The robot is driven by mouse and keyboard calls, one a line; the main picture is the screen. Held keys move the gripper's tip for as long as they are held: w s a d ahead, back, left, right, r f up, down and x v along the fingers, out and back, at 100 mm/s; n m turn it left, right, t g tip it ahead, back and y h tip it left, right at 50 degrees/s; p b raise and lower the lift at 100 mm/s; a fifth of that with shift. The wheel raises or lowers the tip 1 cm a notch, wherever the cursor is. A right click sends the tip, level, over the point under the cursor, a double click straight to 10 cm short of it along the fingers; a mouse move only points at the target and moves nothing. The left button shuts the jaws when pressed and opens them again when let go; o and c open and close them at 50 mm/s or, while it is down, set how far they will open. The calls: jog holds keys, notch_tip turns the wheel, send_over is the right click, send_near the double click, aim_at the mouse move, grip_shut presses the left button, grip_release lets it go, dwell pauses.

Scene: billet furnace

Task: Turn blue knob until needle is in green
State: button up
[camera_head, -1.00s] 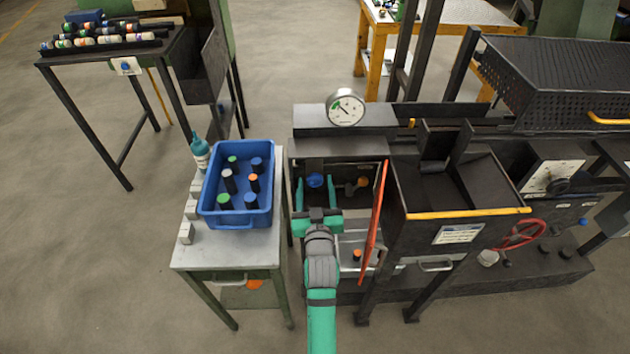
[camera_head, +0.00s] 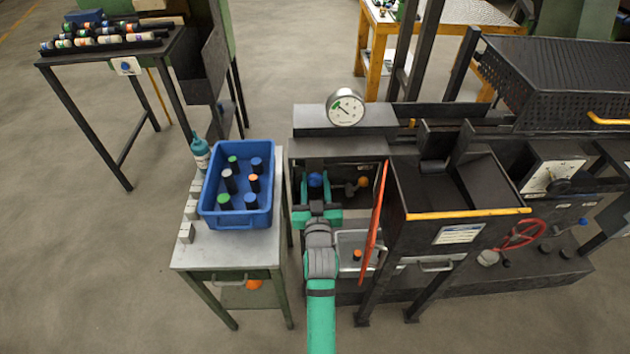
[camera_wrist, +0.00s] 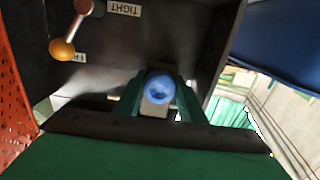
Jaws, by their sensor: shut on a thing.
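The blue knob (camera_head: 315,180) sits inside the open cabinet below the gauge. In the wrist view the blue knob (camera_wrist: 159,88) shows between the two green fingers. My gripper (camera_head: 316,188) is shut on it, with a finger on each side. It also fills the lower part of the wrist view (camera_wrist: 158,98). The round white gauge (camera_head: 345,108) stands on top of the cabinet. Its green band is at the upper left of the dial. The dark needle points toward the upper left, close to the green, but it is too small to tell whether it is inside.
An orange-tipped lever (camera_head: 362,182) is right of the knob, near labels in the wrist view (camera_wrist: 124,8). An open red door (camera_head: 373,225) stands right of my arm. A blue bin (camera_head: 238,218) with several cylinders is on the left table (camera_head: 250,252).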

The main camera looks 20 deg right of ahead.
jog(key=shift+m, duration=1)
jog(key=o, duration=1)
jog(key=shift+o, duration=0.2)
jog(key=v, duration=1.1)
jog(key=shift+a, duration=0.1)
